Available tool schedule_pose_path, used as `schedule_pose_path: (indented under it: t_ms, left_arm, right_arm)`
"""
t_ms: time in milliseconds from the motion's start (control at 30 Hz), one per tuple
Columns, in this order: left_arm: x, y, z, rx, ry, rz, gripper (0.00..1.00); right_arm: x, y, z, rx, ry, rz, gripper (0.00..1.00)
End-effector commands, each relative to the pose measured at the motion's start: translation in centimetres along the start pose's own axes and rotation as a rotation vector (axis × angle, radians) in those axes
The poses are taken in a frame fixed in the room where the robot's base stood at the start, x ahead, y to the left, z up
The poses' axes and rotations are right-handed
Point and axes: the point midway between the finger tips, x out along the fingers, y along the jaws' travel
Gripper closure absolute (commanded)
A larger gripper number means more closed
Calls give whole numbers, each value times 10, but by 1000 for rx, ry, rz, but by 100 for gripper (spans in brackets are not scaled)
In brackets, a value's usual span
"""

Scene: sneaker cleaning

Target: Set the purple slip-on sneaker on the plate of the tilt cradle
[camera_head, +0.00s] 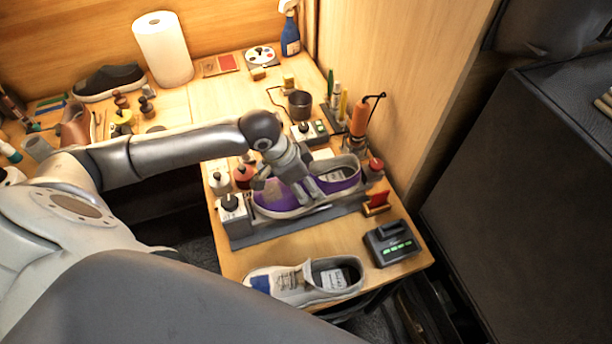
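The purple slip-on sneaker (275,200) has a white sole. It lies lengthwise over the grey tilt cradle (262,236), between the cradle's end posts, with its toe to the left and its opening to the right. The cradle's plate is hidden beneath the shoe, so I cannot tell whether the sole touches it. My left gripper (293,190) is over the middle of the sneaker, its fingers down at the shoe. They overlap the upper, and I cannot tell whether they grip it or stand apart. My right gripper is not in view.
A grey-white sneaker (312,281) lies near the bench's front edge, beside a black device with green lights (390,243). Bottles (243,176) and a dark cup (300,105) crowd behind the cradle. A wooden wall (400,90) bounds the right side.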

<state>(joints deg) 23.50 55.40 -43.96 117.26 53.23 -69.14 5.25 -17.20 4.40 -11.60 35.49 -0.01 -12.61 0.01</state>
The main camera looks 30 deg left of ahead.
Motion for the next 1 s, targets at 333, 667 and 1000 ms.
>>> schedule_pose_path:
  t_ms: [333, 667, 1000]
  left_arm:
    - [7, 0, 2, 1, 2, -1, 61]
    - [7, 0, 2, 0, 2, -1, 61]
    - [7, 0, 2, 0, 2, -1, 61]
  right_arm:
    - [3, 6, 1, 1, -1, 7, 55]
    - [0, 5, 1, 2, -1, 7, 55]
    - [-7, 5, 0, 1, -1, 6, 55]
